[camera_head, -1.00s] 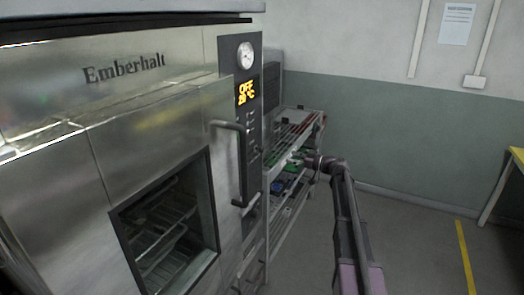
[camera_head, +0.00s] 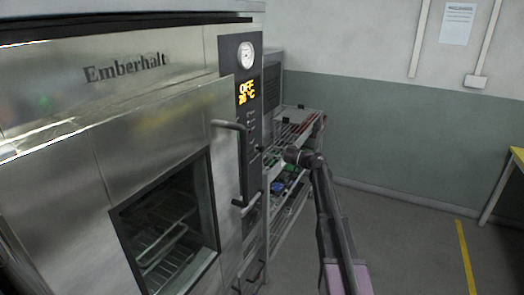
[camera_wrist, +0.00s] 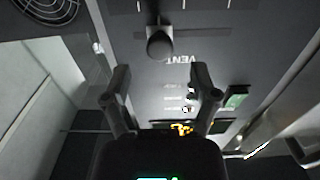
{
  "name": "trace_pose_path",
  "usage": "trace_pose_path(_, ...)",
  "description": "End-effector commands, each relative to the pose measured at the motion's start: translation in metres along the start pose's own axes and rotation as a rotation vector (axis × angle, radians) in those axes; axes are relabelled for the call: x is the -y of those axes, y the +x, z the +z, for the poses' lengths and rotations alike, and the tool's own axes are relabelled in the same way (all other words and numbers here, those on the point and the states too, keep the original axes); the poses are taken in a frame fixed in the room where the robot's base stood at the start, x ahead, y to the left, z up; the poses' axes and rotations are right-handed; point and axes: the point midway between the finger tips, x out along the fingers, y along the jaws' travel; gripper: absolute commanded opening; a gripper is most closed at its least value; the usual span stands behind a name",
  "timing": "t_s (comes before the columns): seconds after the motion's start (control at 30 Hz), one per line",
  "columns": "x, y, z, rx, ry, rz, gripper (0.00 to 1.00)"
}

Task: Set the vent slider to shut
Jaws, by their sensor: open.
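The vent slider's dark rounded knob (camera_wrist: 159,43) shows in the wrist view at the upper middle, on a short stem against the oven's grey control panel (camera_wrist: 225,40). A white VENT label (camera_wrist: 181,60) is printed beside it. My gripper (camera_wrist: 160,80) is open and empty, its fingers apart on either side of the knob's line. The knob lies just beyond the fingertips in the picture; I see no contact. In the head view my arm's end is close to the panel's right edge. The knob is too small there to make out its setting.
The Emberhalt oven (camera_head: 150,110) fills the left, with a bar handle (camera_head: 240,165) near the panel. A rack (camera_head: 300,120) with coloured items stands behind my arm. The floor to the right is clear.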

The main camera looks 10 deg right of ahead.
Motion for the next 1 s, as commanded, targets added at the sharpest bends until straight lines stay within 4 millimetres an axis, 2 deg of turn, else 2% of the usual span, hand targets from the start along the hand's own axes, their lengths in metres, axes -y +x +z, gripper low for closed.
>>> trace_pose_path(0.2,-0.001,0.032,0.000,0.000,0.000,-0.001,0.77)
trace_pose_path(0.4,-0.001,0.048,0.000,0.000,0.000,0.000,0.77)
trace_pose_path(0.83,-0.001,0.052,0.000,0.000,0.000,0.001,0.77)
trace_pose_path(1.0,-0.001,0.051,0.000,0.000,0.000,0.001,0.26)
